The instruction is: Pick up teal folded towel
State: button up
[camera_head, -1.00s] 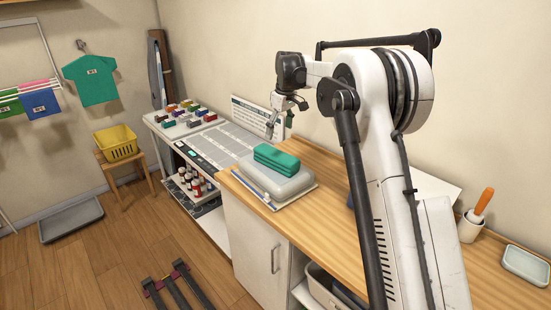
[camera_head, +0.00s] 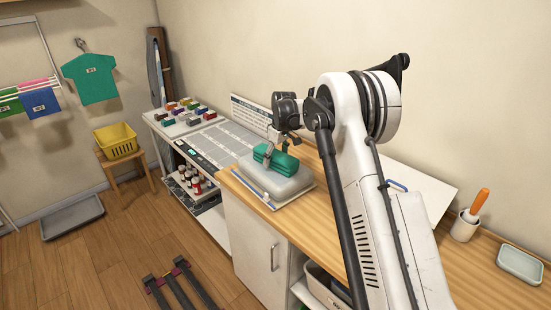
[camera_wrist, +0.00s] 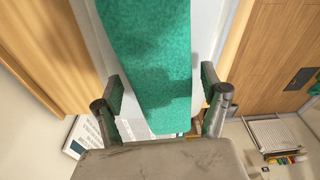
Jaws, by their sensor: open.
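The teal folded towel (camera_head: 284,164) lies on top of a light grey block (camera_head: 270,184) on the wooden counter. My gripper (camera_head: 275,152) is lowered over the towel, with its fingers at the towel's sides in the head view. In the wrist view the towel (camera_wrist: 153,65) runs between the two spread fingers of my gripper (camera_wrist: 164,95), with a gap showing on each side. The jaws are open. The arm hides part of the towel's top in the head view.
A white tray (camera_head: 262,197) lies under the grey block. To the left is a white unit topped with small coloured blocks (camera_head: 190,113). A cup with an orange-handled tool (camera_head: 465,228) and a pale dish (camera_head: 520,264) stand at the right. A wall rises behind the counter.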

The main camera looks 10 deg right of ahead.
jog(key=shift+f, duration=0.35)
jog(key=shift+c, duration=0.3)
jog(key=c, duration=1.3)
